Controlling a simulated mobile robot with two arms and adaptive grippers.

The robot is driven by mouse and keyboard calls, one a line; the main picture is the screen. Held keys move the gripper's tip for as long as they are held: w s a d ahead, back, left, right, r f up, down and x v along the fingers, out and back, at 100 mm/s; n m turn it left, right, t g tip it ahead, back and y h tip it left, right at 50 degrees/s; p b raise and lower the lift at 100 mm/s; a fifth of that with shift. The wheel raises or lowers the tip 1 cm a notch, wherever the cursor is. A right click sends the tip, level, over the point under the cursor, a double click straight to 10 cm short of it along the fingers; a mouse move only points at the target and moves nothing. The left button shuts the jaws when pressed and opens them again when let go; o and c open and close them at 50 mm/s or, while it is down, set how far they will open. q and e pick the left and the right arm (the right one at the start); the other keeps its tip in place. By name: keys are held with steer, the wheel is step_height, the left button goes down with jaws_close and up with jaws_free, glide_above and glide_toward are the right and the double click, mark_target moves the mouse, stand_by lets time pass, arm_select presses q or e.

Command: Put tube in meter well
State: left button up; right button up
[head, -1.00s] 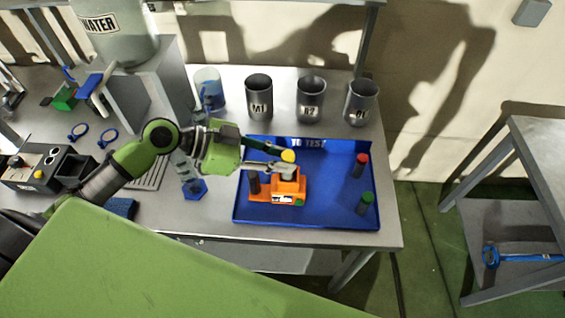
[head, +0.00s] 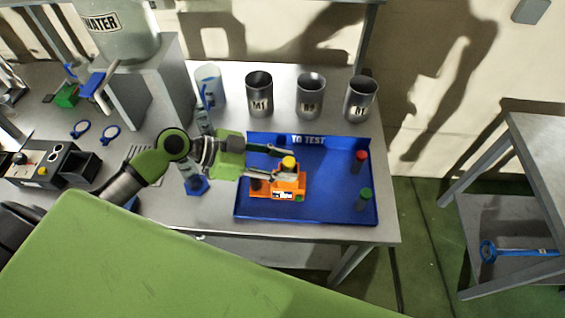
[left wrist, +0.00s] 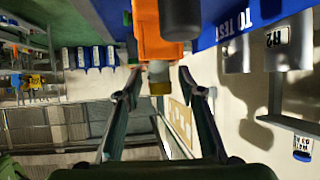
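The orange meter (head: 290,187) stands on the blue "TO TEST" tray (head: 325,208). A tube with a yellow cap (head: 288,162) stands upright at the meter, apparently in its well; the meter hides its lower end. My left gripper (head: 278,164) is open beside the tube, pointing right at it. In the left wrist view, the tube's cap (left wrist: 159,87) shows between my spread fingers (left wrist: 160,82), with a gap on each side. The orange meter (left wrist: 153,40) is behind it. My right gripper is not in view.
A red-capped tube (head: 360,160) and a green-capped tube (head: 364,199) stand at the tray's right. Dark metal cups (head: 310,97) line the table behind it. A blue-based glass cylinder (head: 195,184) stands near my left wrist. The tray's middle right is clear.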

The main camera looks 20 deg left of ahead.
arm_select(q)
steer(key=shift+r, duration=0.15)
steer(key=shift+s+a, duration=0.1)
steer(key=shift+a, duration=0.15)
steer(key=b+v, duration=0.3)
steer(key=v, duration=0.8)
steer(key=shift+s+r, duration=0.2)
steer(key=shift+r, duration=0.1)
